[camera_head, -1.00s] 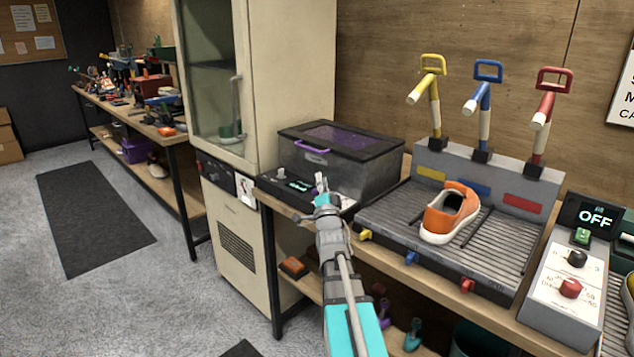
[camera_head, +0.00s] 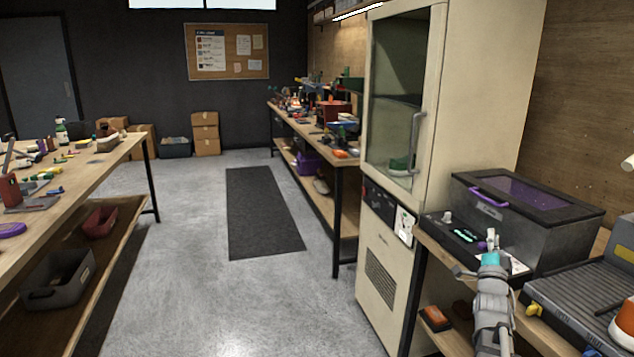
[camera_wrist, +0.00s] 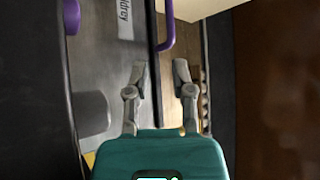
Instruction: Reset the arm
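My gripper (camera_head: 490,242) is at the lower right of the head view, in front of the grey box (camera_head: 520,238) with the purple handle and by its control panel (camera_head: 462,236). In the wrist view my gripper (camera_wrist: 160,76) has its two grey fingers apart, with nothing held between them. The box's purple handle (camera_wrist: 166,32) shows beyond the fingertips. The orange and white sneaker (camera_head: 624,325) is cut off at the right edge of the head view, on the grey ribbed station (camera_head: 570,300).
A tall cream cabinet (camera_head: 470,100) with a glass door stands left of the box.

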